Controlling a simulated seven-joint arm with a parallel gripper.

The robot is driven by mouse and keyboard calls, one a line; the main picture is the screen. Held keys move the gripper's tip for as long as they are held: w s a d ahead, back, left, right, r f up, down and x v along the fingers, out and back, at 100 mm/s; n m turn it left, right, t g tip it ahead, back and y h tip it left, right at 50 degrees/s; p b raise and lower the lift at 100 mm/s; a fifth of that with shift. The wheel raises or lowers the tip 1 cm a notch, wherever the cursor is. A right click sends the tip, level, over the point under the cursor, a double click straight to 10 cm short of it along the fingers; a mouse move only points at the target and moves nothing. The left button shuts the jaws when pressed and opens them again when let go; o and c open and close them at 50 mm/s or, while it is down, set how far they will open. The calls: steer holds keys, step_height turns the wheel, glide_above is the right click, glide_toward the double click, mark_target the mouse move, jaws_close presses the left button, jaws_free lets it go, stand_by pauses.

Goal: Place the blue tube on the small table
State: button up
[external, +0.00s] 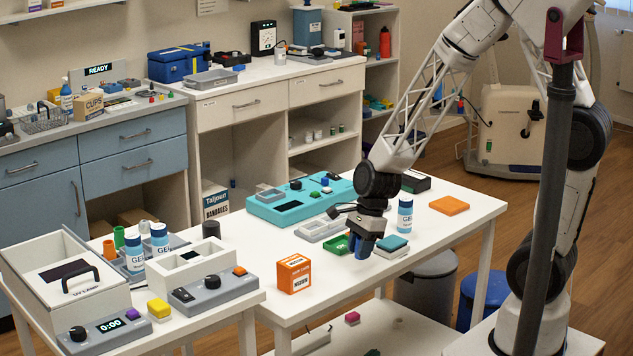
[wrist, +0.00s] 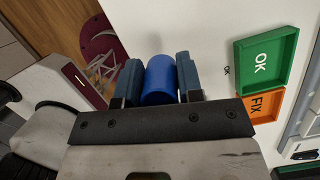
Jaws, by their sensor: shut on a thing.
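My gripper (external: 365,243) points down over the right part of the larger white table (external: 335,282). In the wrist view its two dark fingers (wrist: 158,68) are shut on the blue tube (wrist: 160,82), one finger on each side. The tube also shows as a small blue shape under my gripper in the external view (external: 361,250); the fingers partly hide it. I cannot tell whether its lower end touches the tabletop. A smaller white table (external: 211,325) stands at the front left; I cannot tell for certain that it is the small table.
Near my gripper are a green OK tray (wrist: 264,58), an orange FIX tray (wrist: 263,105), a white bottle (external: 405,216) and a teal-topped block (external: 391,244). An orange box (external: 294,274) stands left. A UV lamp box (external: 62,277) and devices crowd the front-left table.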

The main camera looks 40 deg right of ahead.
steer(key=s+d, duration=0.2)
steer(key=s, duration=0.5)
steer(key=s+d+r, duration=0.1)
steer(key=s+d, duration=0.1)
steer(key=s, duration=0.5)
steer(key=shift+d+r, duration=0.2)
steer(key=shift+d, duration=0.15)
steer(key=shift+s, duration=0.1)
steer(key=w+a+r+n+g+h, duration=0.1)
steer(key=w+a+n, duration=0.5)
steer(key=w+a, duration=0.6)
steer(key=w+a+r+n+g+h, duration=0.1)
steer(key=w+a+r+n, duration=0.3)
steer(key=w+a+n, duration=0.3)
steer(key=w+a+r+n+g+h, duration=0.1)
steer(key=w+a+r+n, duration=0.2)
steer(key=w+a, duration=1.4)
steer(key=w+n, duration=0.3)
steer(key=shift+a+r+n+g, duration=0.15)
steer(key=shift+a+n+g, duration=0.25)
steer(key=shift+w+a+f, duration=0.25)
steer(key=shift+w+a, duration=1.2)
steer(key=shift+w, duration=0.75)
steer(key=shift+w+a+f, duration=0.25)
steer(key=shift+w+a, duration=1.25)
steer(key=shift+w, duration=0.7)
steer(key=shift+w+a+f, duration=0.25)
steer(key=shift+w+a, duration=1.2)
steer(key=shift+w, duration=0.75)
